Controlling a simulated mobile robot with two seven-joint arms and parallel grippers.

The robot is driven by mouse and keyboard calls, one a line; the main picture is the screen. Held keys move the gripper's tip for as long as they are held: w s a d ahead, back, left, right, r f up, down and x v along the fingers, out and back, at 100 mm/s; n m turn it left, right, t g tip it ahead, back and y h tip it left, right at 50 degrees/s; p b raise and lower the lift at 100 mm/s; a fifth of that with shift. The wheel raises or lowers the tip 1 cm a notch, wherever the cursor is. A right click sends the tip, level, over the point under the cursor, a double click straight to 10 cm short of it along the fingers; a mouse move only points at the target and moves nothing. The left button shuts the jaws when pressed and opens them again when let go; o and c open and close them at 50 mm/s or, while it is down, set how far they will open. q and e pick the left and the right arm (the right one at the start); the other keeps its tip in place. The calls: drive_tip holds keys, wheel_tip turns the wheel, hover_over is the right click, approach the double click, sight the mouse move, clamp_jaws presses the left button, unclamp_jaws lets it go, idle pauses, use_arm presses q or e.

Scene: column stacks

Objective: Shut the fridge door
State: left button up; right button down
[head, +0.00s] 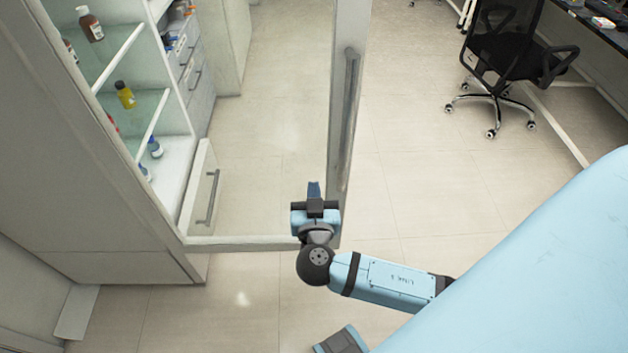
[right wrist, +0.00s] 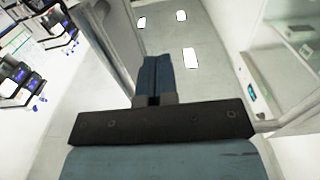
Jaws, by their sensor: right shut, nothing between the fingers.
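The fridge door (head: 341,90) stands wide open, swung out from the fridge (head: 60,150) on the left. It has a pale frame, a clear pane and a long vertical handle (head: 349,110) near its free edge. In the right wrist view the door frame (right wrist: 122,40) rises just left of my fingers. My right gripper (head: 314,188) is shut and empty, beside the door's free edge near its lower corner. I cannot tell whether it touches the door. Its closed blue fingers also show in the right wrist view (right wrist: 155,76). My left gripper is not in view.
Bottles, including a brown one (head: 90,24) and a yellow one (head: 125,94), stand on the fridge's glass shelves. Drawers (head: 195,75) stand behind the fridge. A black office chair (head: 505,50) and a desk are at the upper right. The tiled floor between is clear.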

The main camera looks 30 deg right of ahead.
sight(312, 156)
drive_tip(key=p+x, duration=0.1)
drive_tip(key=x, duration=0.6)
drive_tip(key=shift+w+d, duration=0.1)
drive_tip(key=shift+w, duration=0.2)
drive_tip(key=shift+w+d, duration=0.25)
drive_tip(key=shift+w, duration=0.1)
drive_tip(key=shift+f, duration=0.1)
